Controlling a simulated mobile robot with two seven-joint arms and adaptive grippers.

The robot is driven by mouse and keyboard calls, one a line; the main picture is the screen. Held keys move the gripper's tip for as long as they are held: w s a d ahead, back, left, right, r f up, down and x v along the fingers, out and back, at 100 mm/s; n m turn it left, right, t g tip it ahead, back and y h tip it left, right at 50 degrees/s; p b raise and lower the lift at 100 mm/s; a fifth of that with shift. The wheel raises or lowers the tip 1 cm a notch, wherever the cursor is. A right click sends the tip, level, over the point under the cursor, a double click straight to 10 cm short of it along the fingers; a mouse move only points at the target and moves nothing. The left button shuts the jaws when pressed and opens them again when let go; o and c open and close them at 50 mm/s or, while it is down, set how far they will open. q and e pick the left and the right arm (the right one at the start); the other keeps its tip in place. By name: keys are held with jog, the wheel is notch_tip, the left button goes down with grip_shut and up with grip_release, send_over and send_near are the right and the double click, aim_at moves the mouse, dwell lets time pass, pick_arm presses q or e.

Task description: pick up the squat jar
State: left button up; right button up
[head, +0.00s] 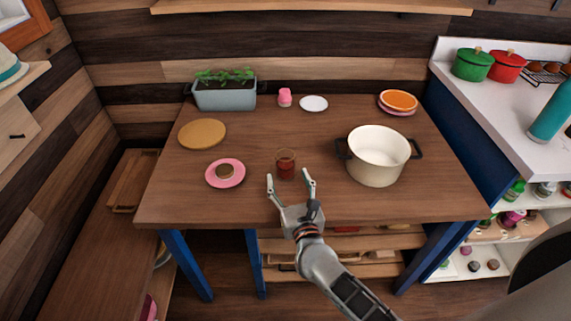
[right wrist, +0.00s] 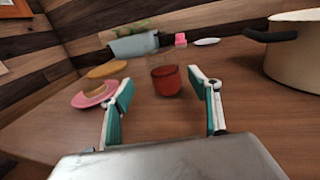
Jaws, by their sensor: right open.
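The squat jar (head: 286,166) is a small clear glass with dark red contents, standing upright on the wooden table. In the right wrist view the jar (right wrist: 166,80) shows ahead, between the fingertips in the picture. My right gripper (head: 291,177) is open and empty, just in front of the jar on its near side. Its two fingers also show in the right wrist view (right wrist: 163,88), spread apart with a gap between them. I cannot tell whether a finger touches the jar. My left gripper is not in view.
A cream pot (head: 377,160) with dark handles stands right of the jar. A pink plate (head: 236,181) with a small round item lies to the left, near a round wooden board (head: 202,134). A planter (head: 225,98), pink item (head: 284,97) and white plate (head: 313,104) stand behind.

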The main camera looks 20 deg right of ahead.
aim_at(288, 170)
jog(key=w, duration=0.3)
jog(key=w+d, duration=0.1)
jog(key=w, duration=0.2)
jog(key=shift+w+d, duration=0.15)
jog(key=shift+w, duration=0.05)
jog(key=c, duration=1.5)
